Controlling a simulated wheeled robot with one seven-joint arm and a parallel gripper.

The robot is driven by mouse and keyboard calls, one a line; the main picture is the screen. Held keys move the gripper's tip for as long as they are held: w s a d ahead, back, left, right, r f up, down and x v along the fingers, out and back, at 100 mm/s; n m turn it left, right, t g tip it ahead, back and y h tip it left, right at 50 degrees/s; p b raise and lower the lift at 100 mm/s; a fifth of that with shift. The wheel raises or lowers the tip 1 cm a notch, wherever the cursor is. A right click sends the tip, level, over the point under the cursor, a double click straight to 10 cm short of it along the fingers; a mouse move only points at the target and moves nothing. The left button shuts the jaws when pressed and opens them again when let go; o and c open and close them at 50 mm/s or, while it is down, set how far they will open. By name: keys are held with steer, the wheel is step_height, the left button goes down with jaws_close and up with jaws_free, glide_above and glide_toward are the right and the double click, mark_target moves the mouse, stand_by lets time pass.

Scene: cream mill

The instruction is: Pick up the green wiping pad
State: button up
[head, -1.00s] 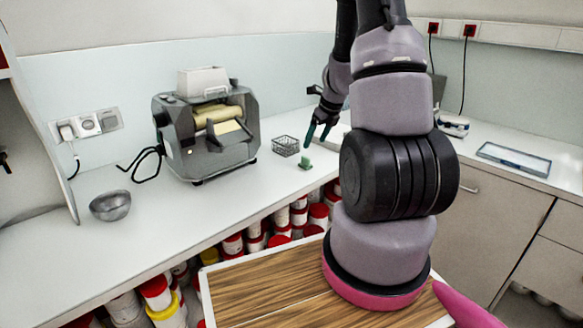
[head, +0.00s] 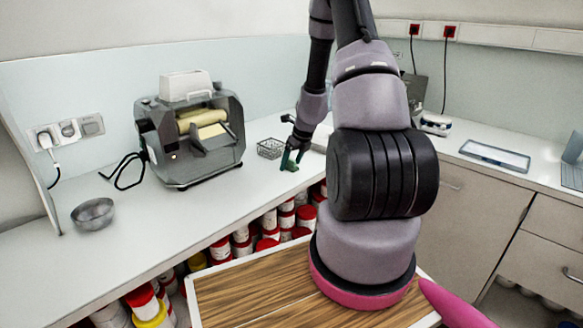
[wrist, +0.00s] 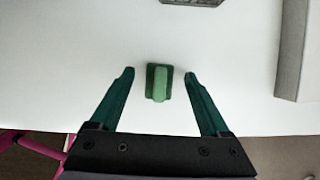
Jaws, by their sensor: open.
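The green wiping pad (wrist: 158,83) lies on the white counter in the wrist view, a small dark green block with a lighter green raised grip along its middle. My gripper (wrist: 159,75) is open, with its two teal fingers apart on the left and right of the pad. There is a visible gap between the pad and each fingertip. In the head view my gripper (head: 292,160) points down at the counter's front part, and the pad (head: 289,167) is partly hidden at the fingers. I cannot tell the fingers' height above the counter.
A wire basket (head: 270,148) stands just behind and left of my gripper. A grey roller machine (head: 190,135) and a metal bowl (head: 93,213) are farther left on the counter. A pale box edge (wrist: 297,55) is at right in the wrist view. Red-lidded jars (head: 268,225) sit below the counter.

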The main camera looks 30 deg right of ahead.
mark_target(291, 159)
jaws_close()
steer(key=shift+r, duration=0.2)
step_height(291, 159, up, 10)
steer(key=shift+f, duration=0.15)
stand_by(0.6)
